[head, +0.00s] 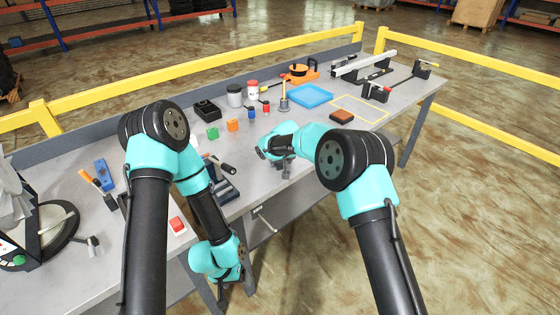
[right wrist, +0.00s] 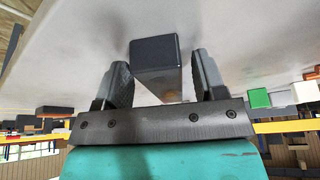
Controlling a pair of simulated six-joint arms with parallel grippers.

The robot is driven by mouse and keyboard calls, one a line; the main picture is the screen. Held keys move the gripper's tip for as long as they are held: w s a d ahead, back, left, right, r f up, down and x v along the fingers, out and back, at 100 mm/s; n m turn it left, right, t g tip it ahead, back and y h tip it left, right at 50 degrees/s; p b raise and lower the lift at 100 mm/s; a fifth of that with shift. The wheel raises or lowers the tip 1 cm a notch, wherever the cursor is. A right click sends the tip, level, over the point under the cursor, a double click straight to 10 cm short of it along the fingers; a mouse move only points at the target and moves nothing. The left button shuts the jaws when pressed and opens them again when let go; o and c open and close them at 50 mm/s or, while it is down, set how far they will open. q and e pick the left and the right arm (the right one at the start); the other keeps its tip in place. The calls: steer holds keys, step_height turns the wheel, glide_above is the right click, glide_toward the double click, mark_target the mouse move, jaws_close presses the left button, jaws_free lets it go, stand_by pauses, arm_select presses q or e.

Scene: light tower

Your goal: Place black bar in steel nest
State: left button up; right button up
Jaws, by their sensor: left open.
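The black bar (right wrist: 154,52) lies between the fingers of my right gripper (right wrist: 162,82) in the right wrist view, its dark end face towards the camera. Whether both fingers touch it is unclear. In the head view my right gripper (head: 283,166) is over the bench near its front edge; the bar cannot be made out there. A dark blue-grey fixture (head: 224,188) to its left, at the front edge, may be the steel nest; my left arm partly covers it. My left gripper (head: 238,276) is low in front of the bench, open, its fingers hard to see.
A red button box (head: 177,225) sits at the front left. Yellow rails (head: 200,65) run behind the bench.

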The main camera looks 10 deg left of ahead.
steer(key=shift+o, duration=0.2)
steer(key=shift+r, duration=0.1)
steer(key=v, duration=1.2)
stand_by(0.4)
steer(key=s+d+f+m+g+y, duration=0.1)
steer(key=s+d+f, duration=0.4)
steer(key=d+f, duration=0.55)
steer(key=s+d+f+m+g+y, duration=0.1)
steer(key=s+d+f+m+g, duration=0.1)
steer(key=s+d+f, duration=0.6)
steer(key=s+d+f+m, duration=0.2)
steer(key=s+d+f, duration=0.3)
steer(key=s+d, duration=0.3)
steer(key=s+d+f+m, duration=0.2)
steer(key=s+d+f, duration=0.4)
steer(key=s, duration=0.9)
steer(key=d, duration=0.3)
steer(key=shift+s+d+f+m, duration=0.25)
steer(key=shift+d+m, duration=0.05)
steer(key=shift+d, duration=0.05)
